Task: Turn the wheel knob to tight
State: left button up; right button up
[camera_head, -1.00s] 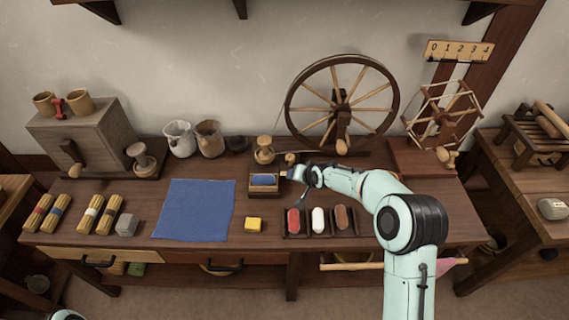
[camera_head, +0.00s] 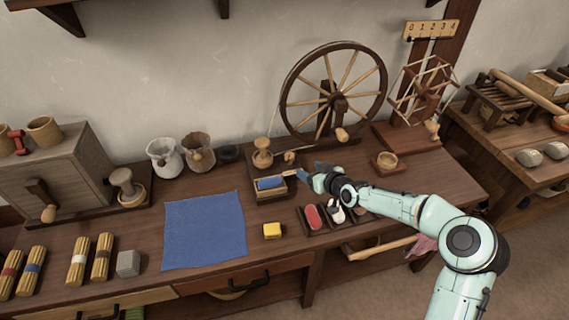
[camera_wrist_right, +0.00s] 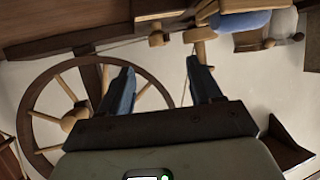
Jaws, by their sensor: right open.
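The spinning wheel (camera_head: 378,108) stands upright at the back of the bench. A wooden knob (camera_head: 342,134) sits low in front of its spokes; I cannot tell its setting. A smaller wooden knob (camera_head: 289,157) stands left of the wheel's base. My right gripper (camera_head: 302,174) is beside the blue-topped tray, in front of the small knob. In the right wrist view its dark fingers (camera_wrist_right: 160,92) are apart with nothing between them. That view shows the wheel (camera_wrist_right: 28,118) at left and a small wooden knob (camera_wrist_right: 157,39) beyond the fingertips, apart from them. My left gripper is out of view.
A turned wooden piece (camera_head: 263,155) and a tray with a blue block (camera_head: 270,183) are close to the right gripper. A blue cloth (camera_head: 204,230) lies left.

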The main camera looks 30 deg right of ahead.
aim_at(292, 158)
jog(key=b+x, duration=0.4)
jog(key=x, duration=0.7)
jog(key=shift+w+d+r, duration=0.15)
jog(key=shift+r, duration=0.05)
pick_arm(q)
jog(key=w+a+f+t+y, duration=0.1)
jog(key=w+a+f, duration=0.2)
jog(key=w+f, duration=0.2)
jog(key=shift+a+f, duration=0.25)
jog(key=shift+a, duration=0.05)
pick_arm(e)
jog(key=shift+x, duration=0.95)
